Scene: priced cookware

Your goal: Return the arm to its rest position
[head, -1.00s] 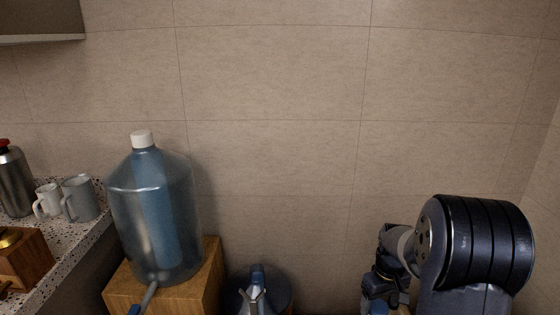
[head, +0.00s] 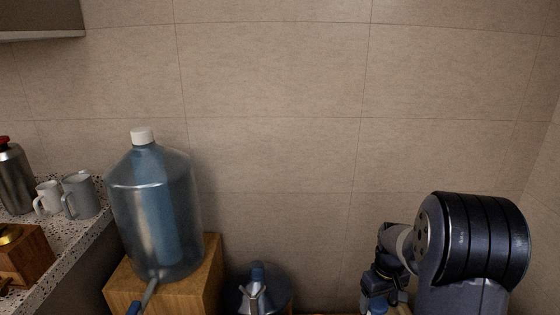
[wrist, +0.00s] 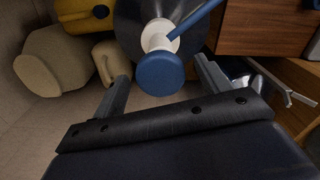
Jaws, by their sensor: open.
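My gripper (wrist: 161,70) is open in the wrist view, with its two dark fingers apart and nothing seen gripped. A round blue cap (wrist: 160,76) on a white neck shows between and beyond the fingers; I cannot tell its distance from them. My arm (head: 470,240) is folded at the lower right of the head view, in front of the tiled wall. Its end runs off the bottom edge there, so I cannot make out the gripper in that view.
A large water bottle (head: 155,215) stands on a wooden block (head: 212,275) at left. Another bottle (head: 280,286) is low in the middle. A speckled counter (head: 82,228) holds mugs (head: 80,196) and a flask (head: 14,180). The wall area between bottle and arm is clear.

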